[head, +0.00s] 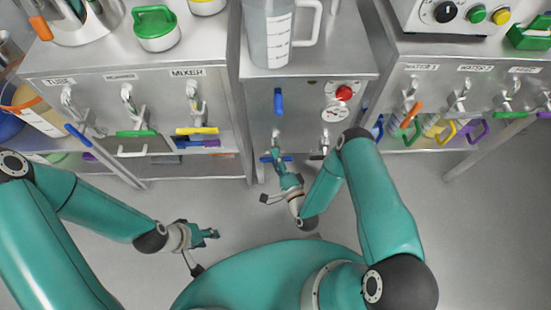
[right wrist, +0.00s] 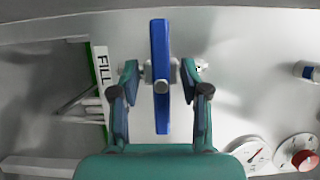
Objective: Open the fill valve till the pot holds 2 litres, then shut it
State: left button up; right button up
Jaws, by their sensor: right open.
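The clear pot (head: 268,38), with white level marks and a handle, stands on the middle cabinet; its liquid level is hard to read. The fill valve's blue lever (right wrist: 161,40) shows in the right wrist view beside the FILL label (right wrist: 102,68). In the head view the lever (head: 287,158) lies crosswise low on the cabinet front. My right gripper (right wrist: 161,88) is open, with one finger on each side of the lever and gaps visible; it also shows in the head view (head: 274,156). My left gripper (head: 210,234) hangs over the floor, away from the valve.
The mixer cabinet (head: 130,68) is on the left and a water cabinet (head: 470,65) on the right, both with coloured levers.

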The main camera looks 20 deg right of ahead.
grip_shut()
